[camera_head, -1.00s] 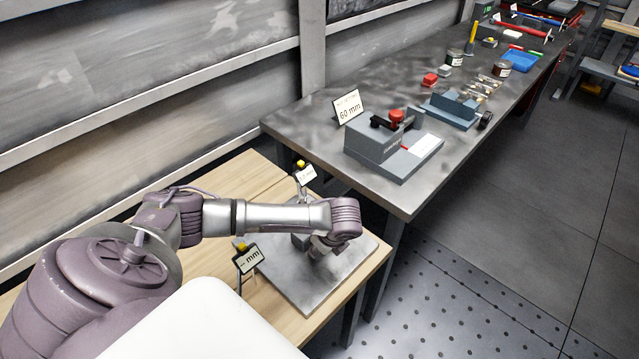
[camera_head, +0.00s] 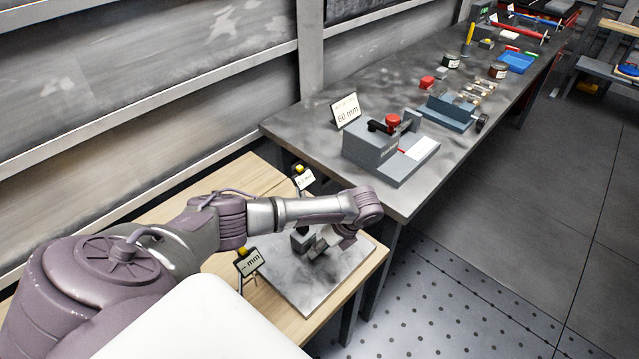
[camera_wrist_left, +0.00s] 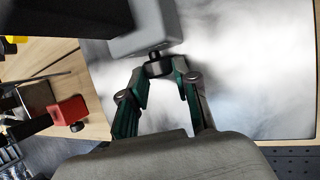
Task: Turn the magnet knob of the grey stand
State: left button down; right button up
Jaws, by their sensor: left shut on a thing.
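The grey stand (camera_head: 301,238) is a small block on a grey metal plate on the wooden table. In the left wrist view the stand's block (camera_wrist_left: 152,27) is at the top, with the black magnet knob (camera_wrist_left: 157,66) sticking out of its near face. My left gripper (camera_head: 318,248) is low beside the stand, on its right. In the left wrist view my left gripper (camera_wrist_left: 164,76) has its green-padded fingers on either side of the knob, shut on it. The fingertips partly hide the knob's sides. My right gripper is not in view.
The metal plate (camera_head: 312,290) has bare room in front of the stand. Two small signs, one reading "mm" (camera_head: 249,262) and one behind (camera_head: 303,179), stand nearby. A grey bench (camera_head: 290,127) with a 60 mm fixture (camera_head: 372,150) and other parts lies behind.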

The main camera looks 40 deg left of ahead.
pick_arm(q)
jog(key=c, duration=0.8)
grip_release()
jog(key=shift+c, duration=0.2)
jog(key=v, duration=1.2)
